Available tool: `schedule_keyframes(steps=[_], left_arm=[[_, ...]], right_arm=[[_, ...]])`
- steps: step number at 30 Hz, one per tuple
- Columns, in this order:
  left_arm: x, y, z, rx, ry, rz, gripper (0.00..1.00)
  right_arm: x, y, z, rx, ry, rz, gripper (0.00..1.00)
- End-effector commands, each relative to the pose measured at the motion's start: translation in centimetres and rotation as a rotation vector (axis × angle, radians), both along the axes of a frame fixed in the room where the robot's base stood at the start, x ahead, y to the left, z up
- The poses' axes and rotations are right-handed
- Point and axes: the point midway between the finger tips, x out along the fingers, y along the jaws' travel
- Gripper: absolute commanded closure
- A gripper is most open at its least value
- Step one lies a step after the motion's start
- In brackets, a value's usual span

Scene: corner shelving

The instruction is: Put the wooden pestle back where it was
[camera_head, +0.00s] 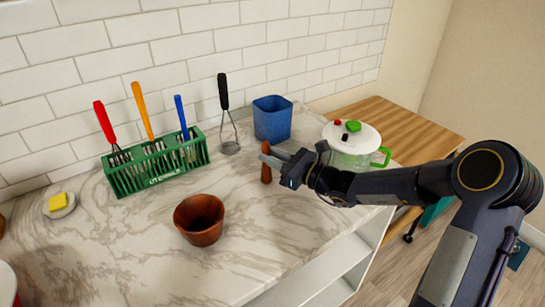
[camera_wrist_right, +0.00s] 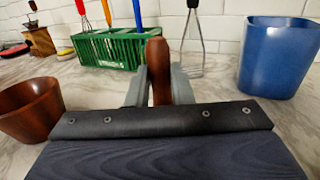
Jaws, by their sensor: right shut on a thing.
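The wooden pestle (camera_head: 266,173) is upright, reddish brown, between the fingers of my right gripper (camera_head: 270,158). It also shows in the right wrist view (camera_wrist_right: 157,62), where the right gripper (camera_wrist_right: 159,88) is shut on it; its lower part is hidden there. I cannot tell whether its lower end touches the counter. A brown wooden bowl like a mortar (camera_head: 201,226) stands on the counter to the left and nearer the front, apart from the pestle; it is at the left in the wrist view (camera_wrist_right: 28,112). It looks empty. My left gripper is not in view.
On the marble counter (camera_head: 130,250), a green rack (camera_head: 155,168) holds tools with red, orange and blue handles. A black-handled masher (camera_head: 224,100) stands by the wall, beside a blue bin (camera_head: 272,122). A white-lidded pot (camera_head: 350,142) is right. A sponge (camera_head: 58,201) lies left.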

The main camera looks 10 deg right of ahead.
Motion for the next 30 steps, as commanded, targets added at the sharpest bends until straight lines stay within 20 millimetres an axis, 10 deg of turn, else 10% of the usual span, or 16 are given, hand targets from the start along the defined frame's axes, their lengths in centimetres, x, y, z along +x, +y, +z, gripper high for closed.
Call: schedule_keyframes(steps=[11,12,16,30], left_arm=[[0.0,0.0,-0.6,0.0,0.0,0.0,0.0],[0.0,0.0,-0.4,0.0,0.0,0.0,0.0],[0.0,0.0,-0.4,0.0,0.0,0.0,0.0],[0.0,0.0,-0.2,0.0,0.0,0.0,0.0]], right_arm=[[0.0,0.0,-0.6,0.001,-0.002,0.0,1.0],[0.0,0.0,-0.4,0.0,-0.001,0.0,0.76],[0.0,0.0,-0.4,0.001,-0.001,0.0,0.59],[-0.9,-1.1,-0.1,-0.003,-0.001,-0.005,0.58]])
